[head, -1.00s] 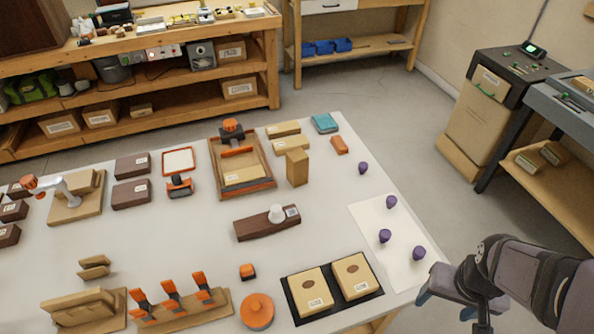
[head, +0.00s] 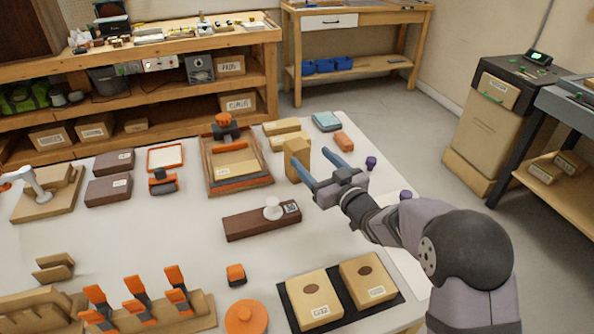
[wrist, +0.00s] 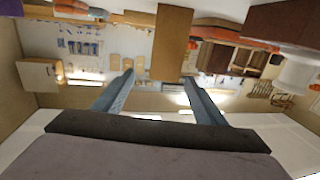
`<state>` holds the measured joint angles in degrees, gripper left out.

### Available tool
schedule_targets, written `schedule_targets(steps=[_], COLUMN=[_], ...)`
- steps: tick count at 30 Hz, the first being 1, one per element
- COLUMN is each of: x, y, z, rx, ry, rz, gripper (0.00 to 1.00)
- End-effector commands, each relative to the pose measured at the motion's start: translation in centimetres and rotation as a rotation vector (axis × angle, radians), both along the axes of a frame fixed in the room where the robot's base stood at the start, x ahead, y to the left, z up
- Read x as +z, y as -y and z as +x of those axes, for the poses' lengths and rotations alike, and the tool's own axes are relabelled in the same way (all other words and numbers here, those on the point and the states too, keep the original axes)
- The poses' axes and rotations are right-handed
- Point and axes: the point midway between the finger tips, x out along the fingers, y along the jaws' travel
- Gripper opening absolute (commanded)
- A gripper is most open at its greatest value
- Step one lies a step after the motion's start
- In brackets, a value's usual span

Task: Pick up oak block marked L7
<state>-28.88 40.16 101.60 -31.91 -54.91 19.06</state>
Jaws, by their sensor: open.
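A plain tan oak block (head: 295,158) stands upright on the white table, near the back right. No mark can be read on it. My gripper (head: 310,157) is open, with its two blue fingers pointing at this block from the front right. In the wrist view the oak block (wrist: 171,42) shows between the open fingertips (wrist: 158,76), nearer the right one. Nothing is held. I cannot tell whether the fingertips reach beside the block or stop just short of it.
Two lying oak blocks (head: 281,127) and a wooden tray with an orange-knobbed tool (head: 227,190) are close behind and left. A dark brown block with a white knob (head: 245,223) lies front left. Purple pieces (head: 371,163) stand to the right. White table is clear between.

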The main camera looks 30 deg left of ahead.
Motion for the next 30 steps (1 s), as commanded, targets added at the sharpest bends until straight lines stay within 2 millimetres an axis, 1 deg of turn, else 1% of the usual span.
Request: schedule_targets(steps=[2,7,15,23,30], x=[0.0,0.1,0.2,0.2,0.7], y=[-0.7,-1.0,-2.3,-2.7,-4.6], z=[-0.4,-0.3,0.7,1.0,2.2], rx=[0.02,0.025,0.023,0.022,0.023], ry=[0.011,0.013,0.012,0.012,0.012], rz=[0.015,0.02,0.02,0.019,0.018], gripper=[0.65,0.65,0.65,0.65,0.65])
